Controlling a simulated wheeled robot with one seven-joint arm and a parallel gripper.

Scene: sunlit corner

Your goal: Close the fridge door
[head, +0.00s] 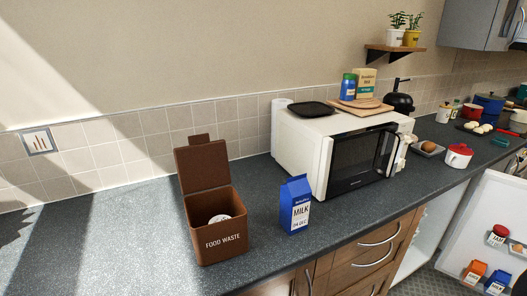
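The fridge door (486,215) stands open at the lower right, its white inner side facing me. Its shelves hold a red-lidded can (498,235), an orange carton (473,272) and a blue carton (497,282). The white opening of the fridge (425,246) shows under the counter, left of the door. The door's right and lower parts are cut off by the frame edge. My gripper is not in view.
On the dark counter (110,245) stand a brown food waste bin (217,241), a blue milk carton (294,207) and a white microwave (305,158). Wooden drawers (372,255) with metal handles are left of the fridge. Pots and food stand further right.

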